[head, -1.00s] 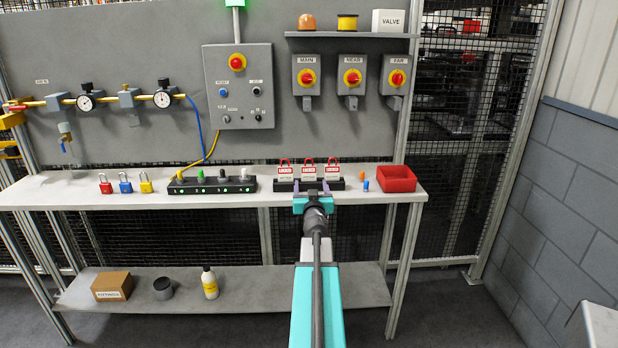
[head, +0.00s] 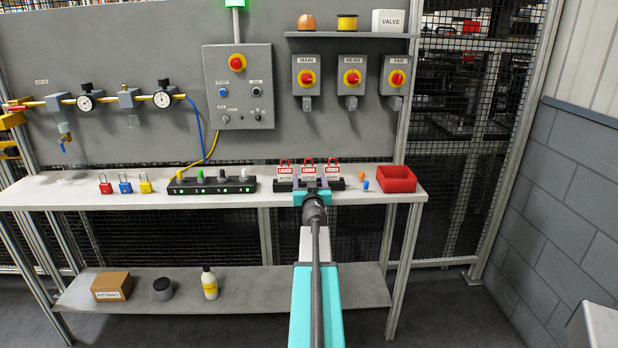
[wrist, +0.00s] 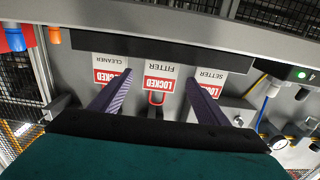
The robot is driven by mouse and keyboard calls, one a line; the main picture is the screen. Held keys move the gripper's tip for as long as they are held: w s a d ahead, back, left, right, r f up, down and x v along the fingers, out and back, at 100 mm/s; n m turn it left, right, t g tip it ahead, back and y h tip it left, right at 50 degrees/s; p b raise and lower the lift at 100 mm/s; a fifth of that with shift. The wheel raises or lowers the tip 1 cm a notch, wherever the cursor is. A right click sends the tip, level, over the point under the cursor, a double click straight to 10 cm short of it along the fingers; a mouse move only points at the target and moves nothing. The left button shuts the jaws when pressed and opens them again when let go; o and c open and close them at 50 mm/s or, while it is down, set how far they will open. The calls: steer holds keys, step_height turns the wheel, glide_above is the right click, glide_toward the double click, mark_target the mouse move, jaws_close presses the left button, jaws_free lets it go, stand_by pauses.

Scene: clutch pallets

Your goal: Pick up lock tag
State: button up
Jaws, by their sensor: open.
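Three red and white lock tags with red hasps stand in a row on a black holder (head: 340,184) on the bench. In the head view they are the left tag (head: 285,169), the middle tag (head: 308,170) and the right tag (head: 332,171). The wrist view shows them upside down: the CLEANER tag (wrist: 109,66), the FITTER tag (wrist: 159,78) and the SETTER tag (wrist: 208,76). My gripper (head: 311,184) is open in front of the holder. In the wrist view my gripper (wrist: 156,98) has one finger on each side of the FITTER tag, overlapping the outer tags' edges. Contact cannot be told.
A red bin (head: 397,180) and small orange and blue plugs (head: 365,184) are right of the holder. A black strip with lit lamps (head: 212,186) and several coloured padlocks (head: 125,186) are to the left. A control box (head: 238,86) hangs on the panel behind.

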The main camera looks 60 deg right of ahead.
mark_target(309, 174)
steer(key=shift+x, duration=2.6)
steer(key=shift+r, duration=0.1)
steer(key=shift+c, duration=0.5)
steer(key=c, duration=1)
